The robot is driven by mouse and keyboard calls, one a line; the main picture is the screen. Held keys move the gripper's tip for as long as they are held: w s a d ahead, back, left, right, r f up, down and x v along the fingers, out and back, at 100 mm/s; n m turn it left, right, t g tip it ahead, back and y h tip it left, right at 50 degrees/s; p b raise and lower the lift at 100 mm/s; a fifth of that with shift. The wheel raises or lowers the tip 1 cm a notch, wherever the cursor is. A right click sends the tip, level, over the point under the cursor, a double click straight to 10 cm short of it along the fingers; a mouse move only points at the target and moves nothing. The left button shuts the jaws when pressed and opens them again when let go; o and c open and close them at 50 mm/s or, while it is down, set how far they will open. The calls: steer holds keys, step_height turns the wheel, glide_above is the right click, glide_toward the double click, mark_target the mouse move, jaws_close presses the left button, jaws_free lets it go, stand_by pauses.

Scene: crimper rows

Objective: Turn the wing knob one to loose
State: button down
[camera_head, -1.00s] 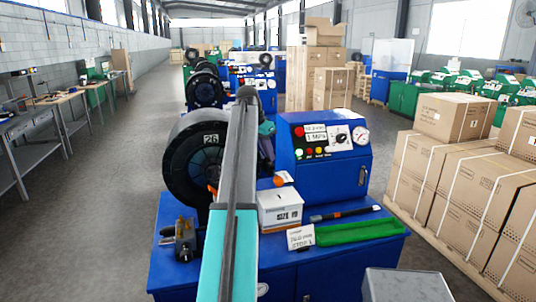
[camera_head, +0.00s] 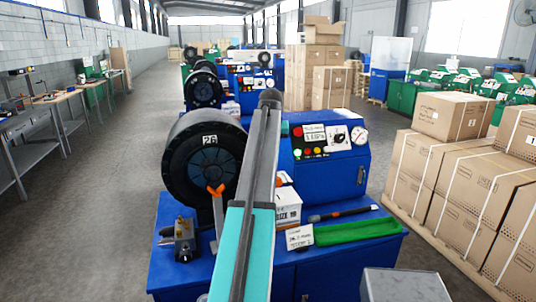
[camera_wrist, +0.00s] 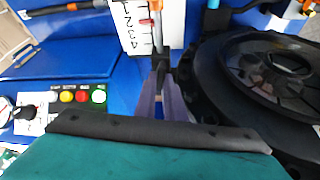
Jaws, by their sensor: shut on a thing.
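An orange wing-shaped knob (camera_head: 216,190) stands on a grey stem in front of the black crimper head (camera_head: 203,160). In the wrist view an orange part (camera_wrist: 154,5) sits at the end of a pale rod beside a white numbered plate (camera_wrist: 130,27). My gripper (camera_wrist: 161,65) is shut at the dark near end of that rod, beside the crimper's black ring (camera_wrist: 215,65). What exactly lies between the fingertips is mostly hidden. In the head view my arm covers the gripper. I cannot tell how far the held knob is turned.
The control panel (camera_head: 328,140) with a gauge stands right of the crimper head. A white carton (camera_head: 288,207), a green tray (camera_head: 350,230) and a dark rod-shaped tool (camera_head: 343,214) lie on the blue bench. A small metal device (camera_head: 184,242) is at its front left.

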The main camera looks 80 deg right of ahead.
steer(key=shift+s+n+t, duration=0.2)
steer(key=shift+n+t, duration=0.2)
steer(key=shift+n, duration=0.8)
steer(key=c, duration=1.8)
jaws_free()
steer(key=shift+c, duration=0.2)
steer(key=b+v, duration=0.3)
steer(key=v, duration=1.1)
steer(key=shift+d, duration=0.2)
